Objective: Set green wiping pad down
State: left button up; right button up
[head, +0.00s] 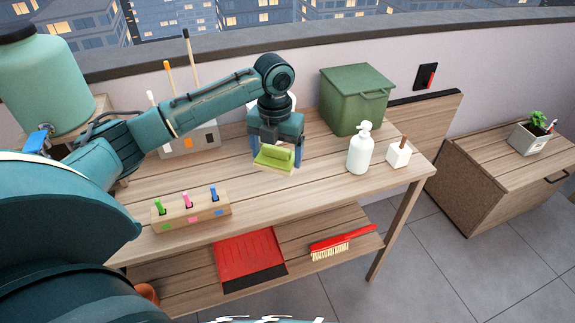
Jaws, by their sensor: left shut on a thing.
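The green wiping pad (274,157) has a green top and a pale underside. My left gripper (275,143) points down and is shut on the pad's upper part, over the middle of the wooden table (330,173). Whether the pad's underside touches the tabletop or hangs just above it, I cannot tell. The fingertips are partly hidden by the pad. My right gripper is not in view.
Near the pad stand a green lidded bin (352,101), a white pump bottle (360,150), a white holder (398,154) and a wooden block with coloured pegs (190,212). A red dustpan (248,258) and red brush (340,242) lie on the lower shelf. The table's front middle is clear.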

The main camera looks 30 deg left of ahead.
aim_at(277, 189)
pick_arm(q)
jog(key=shift+w+a+r+m, duration=0.1)
jog(key=shift+w+a+m, duration=0.1)
jog(key=shift+w+m, duration=0.15)
jog(key=shift+a+f, duration=0.1)
jog(key=shift+f, duration=0.25)
jog(key=shift+m, duration=0.25)
notch_tip(277, 189, down, 9)
jog(key=shift+f, duration=0.2)
jog(key=shift+f, duration=0.2)
jog(key=o, duration=0.9)
notch_tip(277, 189, up, 12)
jog(key=shift+r, duration=0.25)
